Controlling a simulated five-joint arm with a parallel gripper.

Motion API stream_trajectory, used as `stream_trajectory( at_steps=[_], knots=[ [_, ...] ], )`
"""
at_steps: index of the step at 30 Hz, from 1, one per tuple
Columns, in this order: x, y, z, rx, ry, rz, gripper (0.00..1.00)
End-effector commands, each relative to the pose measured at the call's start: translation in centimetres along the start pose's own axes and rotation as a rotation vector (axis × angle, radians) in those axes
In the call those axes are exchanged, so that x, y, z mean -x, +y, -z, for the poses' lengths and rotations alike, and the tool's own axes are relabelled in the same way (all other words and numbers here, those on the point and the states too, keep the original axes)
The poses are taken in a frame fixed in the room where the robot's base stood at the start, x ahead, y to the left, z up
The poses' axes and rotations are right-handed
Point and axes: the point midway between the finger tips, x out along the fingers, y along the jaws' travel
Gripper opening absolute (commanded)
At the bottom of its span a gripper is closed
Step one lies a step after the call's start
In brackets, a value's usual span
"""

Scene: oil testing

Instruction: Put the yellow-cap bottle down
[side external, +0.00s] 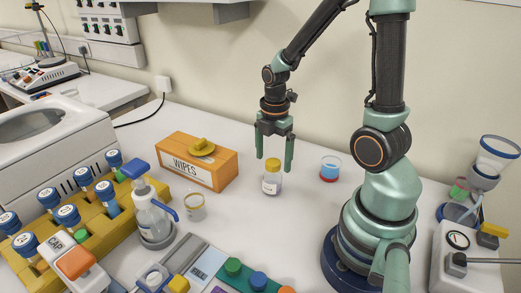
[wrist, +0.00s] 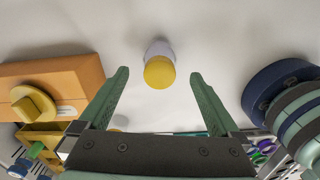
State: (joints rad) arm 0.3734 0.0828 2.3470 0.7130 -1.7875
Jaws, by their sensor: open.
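The yellow-cap bottle (side external: 272,182) stands upright on the white bench in the side view. It is a small clear bottle with a pale label. My gripper (side external: 274,167) is above and around its top, pointing down, with its fingers apart. In the wrist view the bottle's yellow cap (wrist: 159,73) shows beyond and between the two open fingertips (wrist: 159,75), and neither finger touches it. Whether the fingers are exactly level with the cap is hard to tell.
An orange wipes box (side external: 198,164) is to the left. A beaker with red liquid (side external: 330,169) is to the right. Bench right around the bottle is clear.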

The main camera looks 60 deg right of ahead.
Motion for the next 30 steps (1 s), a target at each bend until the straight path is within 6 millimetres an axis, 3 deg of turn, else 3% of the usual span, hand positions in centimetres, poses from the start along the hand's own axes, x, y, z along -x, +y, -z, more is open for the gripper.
stream_trajectory(
  at_steps=[6,14,22,30],
  knots=[
    [3.1,0.1,0.0,0.000,-0.001,-0.004,0.99],
    [5.0,0.2,0.6,-0.065,-0.005,-0.028,0.99],
    [9.5,0.7,4.5,-0.528,0.040,-0.199,0.99],
    [13.7,-0.2,8.7,-1.054,0.232,-0.333,0.99]
  ],
)
